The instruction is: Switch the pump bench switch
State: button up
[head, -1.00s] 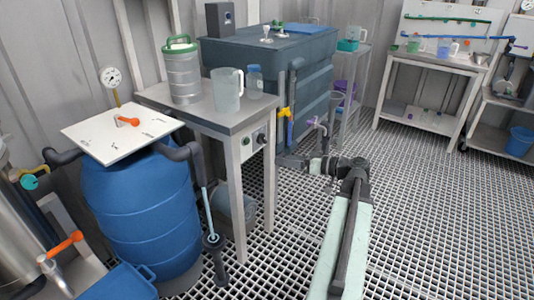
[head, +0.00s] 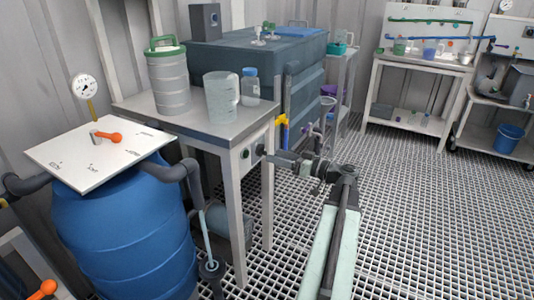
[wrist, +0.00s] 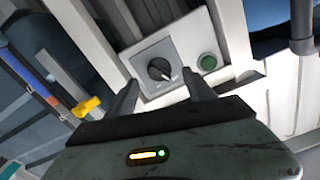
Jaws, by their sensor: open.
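The pump bench switch (wrist: 160,69) is a round black knob with a pale line, set on a light grey plate. A green round button (wrist: 208,62) sits to its right. In the head view, the switch panel (head: 246,153) is on the end of the steel bench (head: 185,120). My gripper (wrist: 160,84) is open, with its fingers on either side of the knob's lower part in the wrist view. I cannot tell whether they touch it.
A jug (head: 221,97), a lidded steel canister (head: 168,83) and a bottle (head: 250,86) stand on the bench. A blue barrel (head: 125,235) is at the left. A yellow-handled valve (head: 282,121) is beyond the panel.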

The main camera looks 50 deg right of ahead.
aim_at(265, 152)
jog(key=x, duration=0.5)
jog(key=shift+d, duration=0.1)
grip_shut()
jog(key=shift+s, duration=0.1)
jog(key=shift+m, duration=0.4)
jog(key=m, duration=1.1)
jog(key=shift+m, duration=0.3)
